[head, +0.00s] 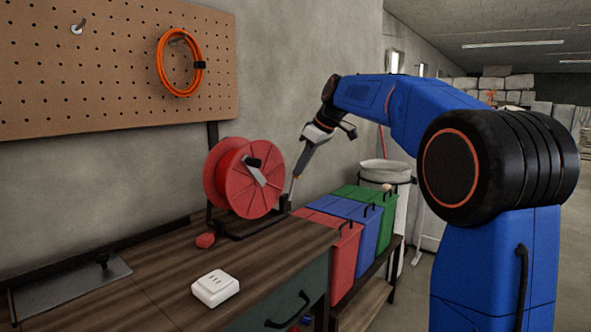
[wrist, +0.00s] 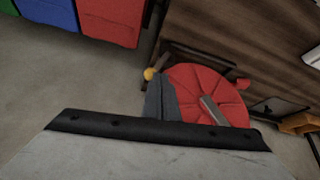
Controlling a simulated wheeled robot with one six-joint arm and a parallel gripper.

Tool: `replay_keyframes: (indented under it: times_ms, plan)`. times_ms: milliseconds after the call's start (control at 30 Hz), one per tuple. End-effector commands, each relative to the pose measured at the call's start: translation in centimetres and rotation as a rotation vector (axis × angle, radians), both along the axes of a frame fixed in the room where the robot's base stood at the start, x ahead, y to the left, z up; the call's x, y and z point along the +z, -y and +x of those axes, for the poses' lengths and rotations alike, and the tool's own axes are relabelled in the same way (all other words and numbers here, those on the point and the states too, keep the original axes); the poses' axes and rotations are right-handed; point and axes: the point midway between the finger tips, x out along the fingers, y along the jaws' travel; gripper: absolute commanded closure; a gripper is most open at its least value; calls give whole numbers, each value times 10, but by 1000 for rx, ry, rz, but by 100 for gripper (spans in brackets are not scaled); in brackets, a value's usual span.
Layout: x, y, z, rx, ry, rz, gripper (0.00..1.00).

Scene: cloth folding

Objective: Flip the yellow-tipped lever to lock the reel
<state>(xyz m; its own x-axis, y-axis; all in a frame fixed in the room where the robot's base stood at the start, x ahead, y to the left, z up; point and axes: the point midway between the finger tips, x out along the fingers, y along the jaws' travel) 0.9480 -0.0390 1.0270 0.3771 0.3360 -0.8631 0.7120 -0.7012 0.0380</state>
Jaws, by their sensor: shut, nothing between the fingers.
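The red reel (head: 238,180) stands upright on a dark bracket at the far end of the workbench, with a grey crank on its face. The reel also shows in the wrist view (wrist: 218,85). The lever's yellow tip (wrist: 150,74) shows in the wrist view, just left of the reel and right by my fingertips. I cannot tell whether they touch. The rest of the lever is hidden, and I cannot make it out in the head view. My gripper (head: 292,197) is shut and empty, pointing down beside the reel's right side. Its dark fingers also show in the wrist view (wrist: 160,102).
Red, blue and green bins (head: 350,208) stand right of the bench. A white box (head: 215,288) and a small red object (head: 205,241) lie on the wooden bench top (head: 150,275). A pegboard (head: 110,70) with an orange cable coil (head: 180,62) hangs behind.

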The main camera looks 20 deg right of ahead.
Motion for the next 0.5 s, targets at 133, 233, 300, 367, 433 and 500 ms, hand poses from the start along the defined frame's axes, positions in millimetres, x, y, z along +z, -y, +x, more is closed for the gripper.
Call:
replay_keyframes:
  times_ms: [133, 233, 300, 367, 433, 500]
  plan:
    - [-5, 15, 11, -3, -80, 110, 100]
    - [-8, 23, 17, -2, -131, 180, 100]
    - [-10, 28, 20, -2, -164, 225, 100]
    - [-12, 31, 23, -1, -190, 260, 100]
    - [-10, 29, 21, 2, -191, 264, 100]
    - [-10, 28, 21, 2, -191, 263, 100]
